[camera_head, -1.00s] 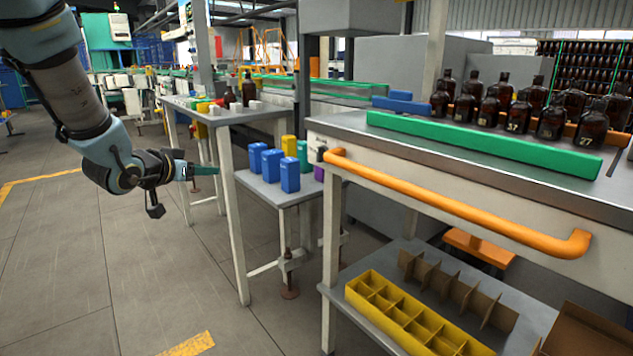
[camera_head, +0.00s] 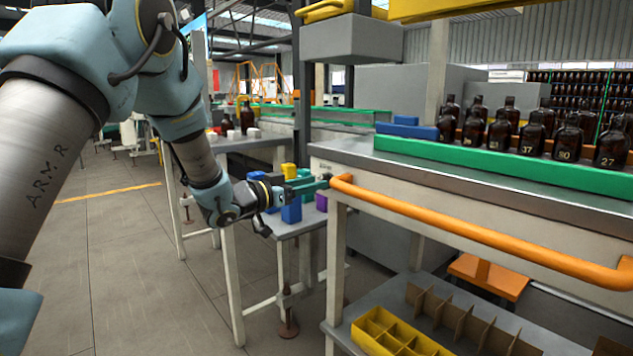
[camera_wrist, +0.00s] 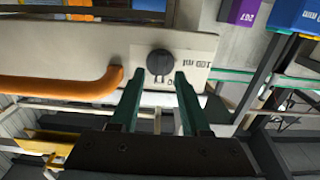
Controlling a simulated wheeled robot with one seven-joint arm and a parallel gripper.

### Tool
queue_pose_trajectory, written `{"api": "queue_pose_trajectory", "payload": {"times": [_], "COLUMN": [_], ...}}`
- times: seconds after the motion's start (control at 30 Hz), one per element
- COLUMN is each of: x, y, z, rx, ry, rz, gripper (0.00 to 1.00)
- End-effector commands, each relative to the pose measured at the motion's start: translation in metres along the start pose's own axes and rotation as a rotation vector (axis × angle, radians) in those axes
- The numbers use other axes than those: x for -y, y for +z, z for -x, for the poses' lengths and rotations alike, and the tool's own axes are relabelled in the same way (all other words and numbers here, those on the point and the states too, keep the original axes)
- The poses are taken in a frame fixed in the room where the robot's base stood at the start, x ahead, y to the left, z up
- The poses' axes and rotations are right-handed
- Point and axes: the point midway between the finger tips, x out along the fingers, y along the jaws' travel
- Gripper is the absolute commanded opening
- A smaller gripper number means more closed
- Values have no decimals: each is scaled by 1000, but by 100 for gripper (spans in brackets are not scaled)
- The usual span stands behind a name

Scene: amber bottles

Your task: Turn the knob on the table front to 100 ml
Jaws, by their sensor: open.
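The knob (camera_wrist: 160,63) is a dark round dial on a pale plate (camera_wrist: 196,62) with printed marks, only partly legible, on the table front. In the wrist view it lies just beyond and between my gripper's (camera_wrist: 155,80) two green fingers, which are apart and empty. I cannot tell whether the fingertips touch it. In the head view my gripper (camera_head: 318,183) points right at the left end of the table front (camera_head: 420,205), near the orange rail's end. There the knob is hidden or too small to tell.
The orange rail (camera_head: 450,228) runs along the table front close to my gripper; it also shows in the wrist view (camera_wrist: 65,88). Blue boxes (camera_head: 291,209) stand on a small table behind my gripper. Brown bottles (camera_head: 533,138) stand on the table top behind a green bar (camera_head: 480,163).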

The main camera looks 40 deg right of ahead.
Motion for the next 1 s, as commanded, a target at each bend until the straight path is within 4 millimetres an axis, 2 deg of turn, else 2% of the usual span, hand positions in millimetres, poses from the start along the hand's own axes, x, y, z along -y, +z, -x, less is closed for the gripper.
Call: {"api": "queue_pose_trajectory", "payload": {"times": [0.2, 0.5, 0.9, 1.0], "x": [0, 0, 0, 0], "y": [0, 0, 0, 0], "z": [-17, -18, -18, -18], "rx": [0, 0, 0, 0], "ry": [-1, -2, -2, -2], "rz": [1, 1, 1, 1], "gripper": [46, 45, 0, 0]}}
